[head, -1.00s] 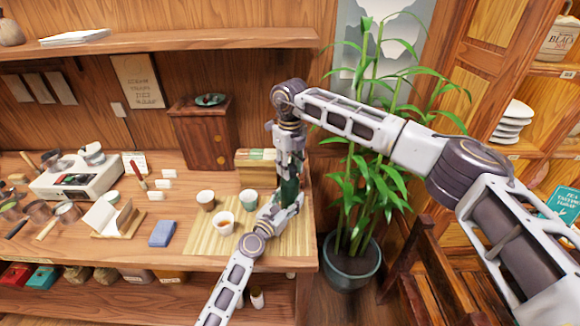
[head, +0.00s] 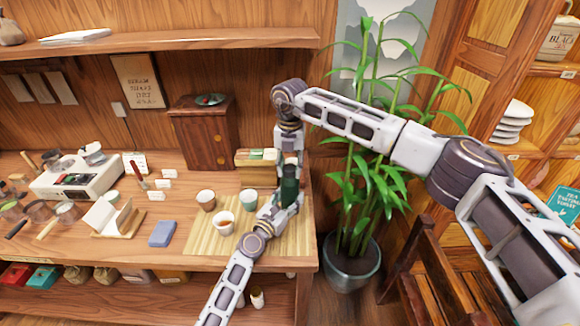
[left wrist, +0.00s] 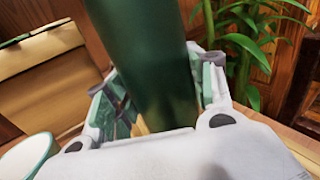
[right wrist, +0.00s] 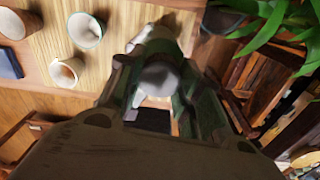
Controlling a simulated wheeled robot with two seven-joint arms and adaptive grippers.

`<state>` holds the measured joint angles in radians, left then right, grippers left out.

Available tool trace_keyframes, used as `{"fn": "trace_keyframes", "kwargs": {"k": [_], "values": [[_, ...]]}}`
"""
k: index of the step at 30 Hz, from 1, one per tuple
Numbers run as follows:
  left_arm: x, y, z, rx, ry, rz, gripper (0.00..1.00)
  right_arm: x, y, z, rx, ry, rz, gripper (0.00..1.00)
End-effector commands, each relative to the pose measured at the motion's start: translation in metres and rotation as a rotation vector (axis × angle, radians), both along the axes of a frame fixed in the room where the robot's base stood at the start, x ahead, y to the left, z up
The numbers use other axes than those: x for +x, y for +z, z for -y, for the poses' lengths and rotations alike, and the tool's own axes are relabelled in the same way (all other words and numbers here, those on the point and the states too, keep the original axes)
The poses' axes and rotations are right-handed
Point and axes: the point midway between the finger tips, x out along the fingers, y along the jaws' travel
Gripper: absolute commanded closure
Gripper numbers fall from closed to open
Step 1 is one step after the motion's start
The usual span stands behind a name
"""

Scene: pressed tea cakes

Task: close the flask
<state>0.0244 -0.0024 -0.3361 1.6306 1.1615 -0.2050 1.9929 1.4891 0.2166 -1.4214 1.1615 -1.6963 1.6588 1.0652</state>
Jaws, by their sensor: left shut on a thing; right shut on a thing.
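The dark green flask (head: 290,186) stands upright over the right part of the bamboo mat. My left gripper (head: 286,205) is shut on its body from the front; the left wrist view shows the green wall of the flask (left wrist: 150,55) between the fingers. My right gripper (head: 291,160) points down right above the flask's top. In the right wrist view a small grey rounded lid (right wrist: 158,82) sits between its fingers, and the gripper is shut on it. I cannot tell whether the lid touches or sits on the flask's mouth.
Several cups, such as the one with tea (head: 223,222), stand on the mat (head: 200,240) left of the flask. A box (head: 252,172) is just behind. A blue block (head: 162,234) lies further left. The table's right edge and a potted plant (head: 352,262) are close.

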Motion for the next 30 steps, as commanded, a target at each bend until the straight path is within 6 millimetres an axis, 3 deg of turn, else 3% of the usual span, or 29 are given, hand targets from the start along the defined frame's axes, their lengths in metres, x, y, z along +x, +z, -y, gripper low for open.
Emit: {"fn": "trace_keyframes", "kwargs": {"k": [4,9,10,15,30], "values": [[-0.0008,-0.0001,0.0012,0.001,-0.002,0.0,1.0,0.0012,0.0005,0.0005,0.001,-0.118,0.003,0.93],[-0.0008,-0.0001,0.0012,0.001,-0.002,0.0,1.0,0.0013,0.0004,0.0006,0.001,-0.123,0.003,0.93],[-0.0008,-0.0001,0.0012,0.001,-0.002,0.0,1.0,0.0012,0.0004,0.0006,0.001,-0.123,0.003,0.61],[-0.0006,-0.0002,0.0009,0.001,-0.002,0.0,1.0,0.0009,0.0003,0.0004,0.001,-0.121,0.002,0.4],[-0.0002,-0.0003,0.0003,0.0,-0.001,0.0,1.0,0.0004,0.0058,0.0,0.0,-0.119,0.001,0.4]]}}
